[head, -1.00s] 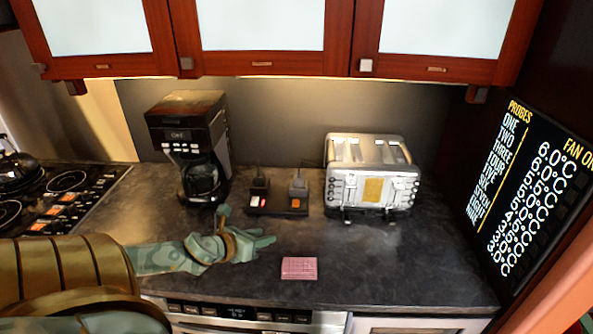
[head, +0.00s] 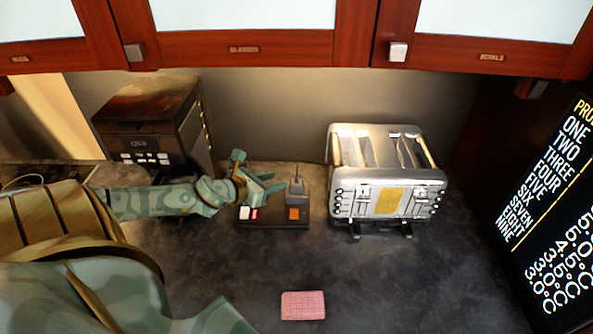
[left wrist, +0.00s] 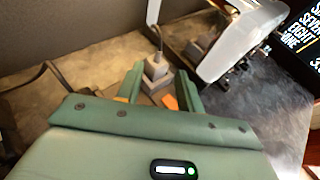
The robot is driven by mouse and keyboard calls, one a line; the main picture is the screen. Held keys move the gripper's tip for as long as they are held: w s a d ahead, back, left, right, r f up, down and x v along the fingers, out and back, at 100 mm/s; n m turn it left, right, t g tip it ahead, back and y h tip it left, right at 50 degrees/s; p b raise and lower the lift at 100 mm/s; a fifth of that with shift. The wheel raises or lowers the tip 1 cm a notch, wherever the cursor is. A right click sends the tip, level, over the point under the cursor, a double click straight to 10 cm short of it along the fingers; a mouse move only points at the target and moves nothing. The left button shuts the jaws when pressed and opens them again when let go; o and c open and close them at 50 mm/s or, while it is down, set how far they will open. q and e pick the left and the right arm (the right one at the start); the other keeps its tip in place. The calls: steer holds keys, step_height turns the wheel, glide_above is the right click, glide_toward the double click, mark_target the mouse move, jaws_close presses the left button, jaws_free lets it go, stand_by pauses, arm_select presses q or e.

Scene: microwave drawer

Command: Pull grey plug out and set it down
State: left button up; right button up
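The grey plug (head: 297,188) stands upright in the right part of a black socket board (head: 273,224) on the counter, above an orange switch (head: 293,213). My left gripper (head: 272,181) is just left of the plug, over the left part of the board. In the left wrist view the grey plug (left wrist: 155,71) with its cord shows ahead, between the lines of two spread fingers (left wrist: 159,82). The gripper is open and empty. Contact with the plug is not visible. My right gripper is not in view.
A silver toaster (head: 388,175) stands close to the right of the board. A coffee maker (head: 150,125) stands behind my left arm. A pink block (head: 303,305) lies in front. Cabinets (head: 250,45) hang above. Counter to the front right is clear.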

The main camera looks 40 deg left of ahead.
mark_target(296, 178)
arm_select(q)
steer(key=x, duration=0.7)
steer(key=shift+w, duration=0.1)
steer(key=x, duration=0.2)
steer(key=f+b+x, duration=0.1)
steer(key=x, duration=0.2)
steer(key=shift+a+f, duration=0.1)
steer(key=shift+c, duration=0.7)
steer(key=shift+s, duration=0.2)
jaws_close()
